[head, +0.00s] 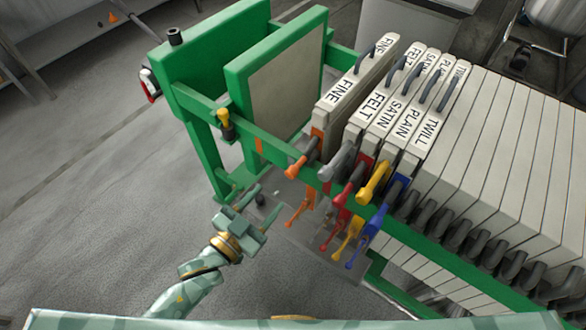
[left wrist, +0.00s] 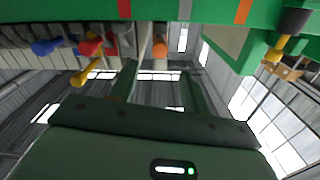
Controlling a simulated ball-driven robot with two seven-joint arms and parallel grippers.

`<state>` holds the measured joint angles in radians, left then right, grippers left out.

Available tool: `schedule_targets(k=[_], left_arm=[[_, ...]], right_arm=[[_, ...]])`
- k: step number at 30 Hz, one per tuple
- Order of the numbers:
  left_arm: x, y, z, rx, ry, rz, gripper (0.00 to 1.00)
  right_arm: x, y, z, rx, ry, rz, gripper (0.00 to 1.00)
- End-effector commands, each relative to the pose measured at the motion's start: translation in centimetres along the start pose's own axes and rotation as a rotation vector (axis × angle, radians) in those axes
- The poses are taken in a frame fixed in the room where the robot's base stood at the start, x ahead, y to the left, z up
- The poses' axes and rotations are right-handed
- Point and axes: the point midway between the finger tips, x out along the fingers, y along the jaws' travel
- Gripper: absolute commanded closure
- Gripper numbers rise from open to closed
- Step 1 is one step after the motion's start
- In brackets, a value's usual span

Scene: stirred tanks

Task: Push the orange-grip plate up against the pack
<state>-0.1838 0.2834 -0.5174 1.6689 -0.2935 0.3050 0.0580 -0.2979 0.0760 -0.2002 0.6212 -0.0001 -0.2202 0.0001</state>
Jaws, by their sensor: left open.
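The orange-grip plate (head: 341,93), labelled FINE, stands upright on the green rails. Its orange grip (head: 299,167) sticks out over the near rail. The orange grip also shows in the left wrist view (left wrist: 160,48). A narrow gap lies between this plate and the pack (head: 430,105), whose first plate is labelled FELT. My left gripper (head: 264,208) is open and empty, below the near rail and left of the orange grip, touching nothing that I can see. In the left wrist view its two fingers (left wrist: 160,88) point toward the rail. My right gripper is not in view.
A green plate with a pale face (head: 285,85) stands left of the orange-grip plate, with open space between. Red (head: 345,192), yellow (head: 374,181) and blue grips line the near rail (head: 240,140). The floor at left is clear.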

Motion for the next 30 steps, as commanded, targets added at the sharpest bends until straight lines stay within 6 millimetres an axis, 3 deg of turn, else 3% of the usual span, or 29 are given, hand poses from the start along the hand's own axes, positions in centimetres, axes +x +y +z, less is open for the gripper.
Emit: schedule_targets(k=[6, 13, 18, 27, 30], left_arm=[[5.9, 0.0, 0.1, -0.001, 0.002, -0.001, 0.53], [10.3, 0.0, 0.2, 0.000, -0.001, 0.000, 0.53], [11.6, 0.0, 0.2, 0.000, -0.003, 0.000, 0.53], [11.8, 0.0, 0.1, 0.000, -0.003, 0.000, 0.53], [11.8, 0.0, 0.1, 0.000, -0.003, 0.000, 0.81]], right_arm=[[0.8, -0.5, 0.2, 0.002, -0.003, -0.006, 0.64], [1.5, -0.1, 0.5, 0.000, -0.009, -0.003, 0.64], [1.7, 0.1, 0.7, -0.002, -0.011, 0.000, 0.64], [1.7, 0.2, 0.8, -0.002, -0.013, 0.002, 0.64], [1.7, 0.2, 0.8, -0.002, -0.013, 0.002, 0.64]])
